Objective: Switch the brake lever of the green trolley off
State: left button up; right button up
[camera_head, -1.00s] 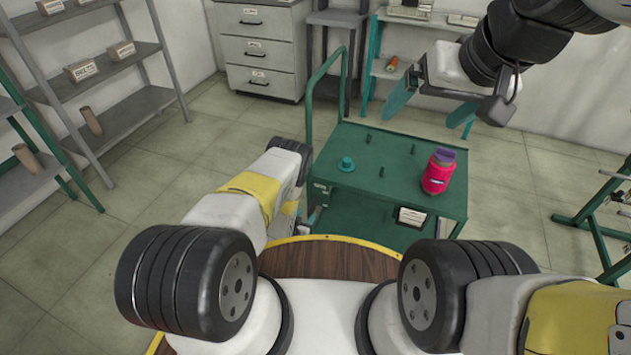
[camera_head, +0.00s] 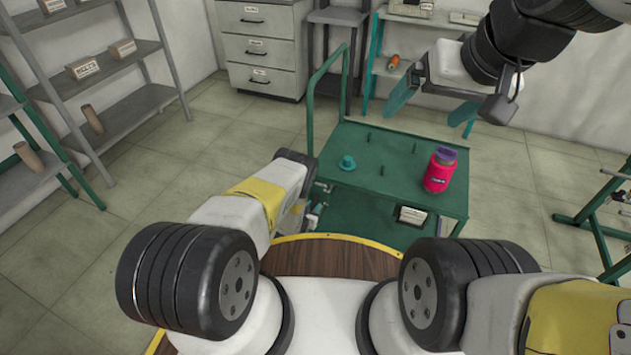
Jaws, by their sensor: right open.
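The green trolley (camera_head: 380,200) stands ahead of me, its push handle (camera_head: 312,98) rising at the back left. I cannot make out its brake lever. My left arm reaches down along the trolley's left side. Only a small part of my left gripper (camera_head: 316,211) shows low beside the trolley, and its fingers are too hidden to read. My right gripper (camera_head: 432,107) is open and empty, raised above the far right part of the trolley top.
On the trolley top are a pink jar with a purple lid (camera_head: 439,170), a teal knob-like piece (camera_head: 347,163) and several short pegs. A labelled box (camera_head: 411,215) is on its lower level. Grey shelves (camera_head: 120,70) stand left, drawers (camera_head: 262,48) behind. Floor between is clear.

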pick_arm(q)
grip_shut()
dwell(1.1)
